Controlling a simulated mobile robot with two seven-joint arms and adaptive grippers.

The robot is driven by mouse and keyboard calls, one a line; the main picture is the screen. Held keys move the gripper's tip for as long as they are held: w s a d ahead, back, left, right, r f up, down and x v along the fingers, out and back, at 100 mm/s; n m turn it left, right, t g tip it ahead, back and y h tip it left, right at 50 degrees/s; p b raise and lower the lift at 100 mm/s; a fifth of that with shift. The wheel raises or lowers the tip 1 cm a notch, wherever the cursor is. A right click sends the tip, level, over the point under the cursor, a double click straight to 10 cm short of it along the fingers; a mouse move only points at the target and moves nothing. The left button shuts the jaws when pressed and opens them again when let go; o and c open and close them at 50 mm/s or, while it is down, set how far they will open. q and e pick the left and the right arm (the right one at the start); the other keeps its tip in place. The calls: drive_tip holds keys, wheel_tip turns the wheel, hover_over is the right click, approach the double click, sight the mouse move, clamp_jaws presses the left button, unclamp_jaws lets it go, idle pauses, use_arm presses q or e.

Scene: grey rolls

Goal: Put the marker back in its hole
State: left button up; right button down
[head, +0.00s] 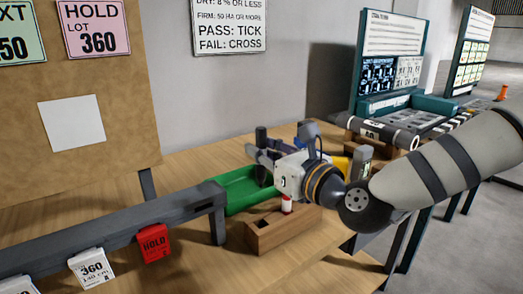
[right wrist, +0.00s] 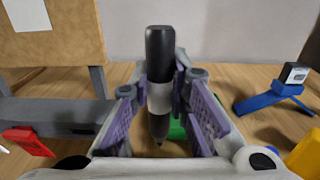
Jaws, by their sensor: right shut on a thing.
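The marker (right wrist: 160,52) is upright in the right wrist view, with a black upper part, a pale grey band and a dark lower end pointing down. My right gripper (right wrist: 160,100) is shut on it around the middle. In the head view, the marker's dark top (head: 261,135) rises above my right gripper (head: 262,155), near the green tray (head: 240,190). The wooden block (head: 282,235) stands in front of the tray, below and nearer than the gripper. It has a dark hole on the left and a red-and-white item standing further right. My left gripper is out of view.
A dark rail (head: 110,238) with hanging cards, including a red HOLD card (head: 154,243), runs along the left. A blue stand (right wrist: 272,98) and a yellow thing (right wrist: 306,155) are at right in the wrist view. Bare table lies left of the block.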

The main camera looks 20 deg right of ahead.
sight(261, 185)
drive_tip(key=shift+w+f, duration=0.1)
drive_tip(key=shift+f, duration=0.35)
drive_tip(key=shift+m+h, duration=0.3)
drive_tip(key=shift+h, duration=0.3)
wheel_tip(261, 185, down, 6)
drive_tip(key=shift+f+b, duration=0.25)
drive_tip(key=shift+b, duration=1)
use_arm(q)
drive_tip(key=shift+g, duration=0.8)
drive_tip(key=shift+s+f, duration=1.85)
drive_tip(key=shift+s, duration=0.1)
use_arm(e)
drive_tip(key=shift+f+t, duration=0.3)
drive_tip(key=shift+f, duration=0.1)
use_arm(q)
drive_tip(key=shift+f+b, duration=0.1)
drive_tip(key=shift+b, duration=0.2)
use_arm(e)
drive_tip(key=shift+f, duration=0.1)
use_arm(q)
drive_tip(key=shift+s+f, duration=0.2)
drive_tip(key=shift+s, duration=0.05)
use_arm(e)
drive_tip(key=shift+f, duration=0.35)
